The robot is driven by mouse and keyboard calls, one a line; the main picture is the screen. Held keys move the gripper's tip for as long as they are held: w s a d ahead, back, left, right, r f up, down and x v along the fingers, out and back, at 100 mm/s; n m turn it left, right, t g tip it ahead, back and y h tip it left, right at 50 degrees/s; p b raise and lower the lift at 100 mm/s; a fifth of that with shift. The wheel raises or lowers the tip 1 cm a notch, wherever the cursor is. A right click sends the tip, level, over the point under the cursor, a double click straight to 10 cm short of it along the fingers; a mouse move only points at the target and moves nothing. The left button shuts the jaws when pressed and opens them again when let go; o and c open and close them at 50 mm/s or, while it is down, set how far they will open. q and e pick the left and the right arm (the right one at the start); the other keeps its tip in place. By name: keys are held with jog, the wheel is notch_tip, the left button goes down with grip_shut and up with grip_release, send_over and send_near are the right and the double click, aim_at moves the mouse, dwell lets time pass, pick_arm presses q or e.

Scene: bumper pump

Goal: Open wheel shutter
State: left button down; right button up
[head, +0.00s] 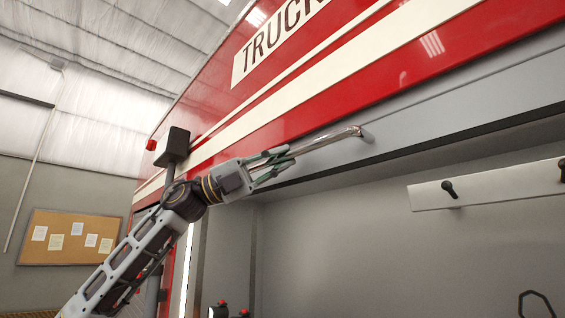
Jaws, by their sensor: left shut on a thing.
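The wheel shutter (455,96) is a grey panel along the red truck's side, high in the head view. Its lower edge is above an open grey compartment. A shiny metal bar handle (325,138) runs along its lower part, with its right end mount in plain view. My left gripper (284,160) is shut on the handle near its left end. The fingers hide that end of the handle. My right gripper is not in view.
The compartment (330,230) below is open, with a pale rail (490,185) carrying dark knobs at the right. A black box on a post (173,146) stands behind my left arm. A cork board (68,238) hangs on the far wall.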

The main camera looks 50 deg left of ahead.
pick_arm(q)
jog(key=c, duration=1.4)
grip_release()
jog(key=shift+s, duration=0.1)
jog(key=shift+v, duration=0.8)
jog(key=shift+s+a+f, duration=0.3)
jog(key=shift+s+a, duration=0.05)
jog(key=shift+a, duration=0.1)
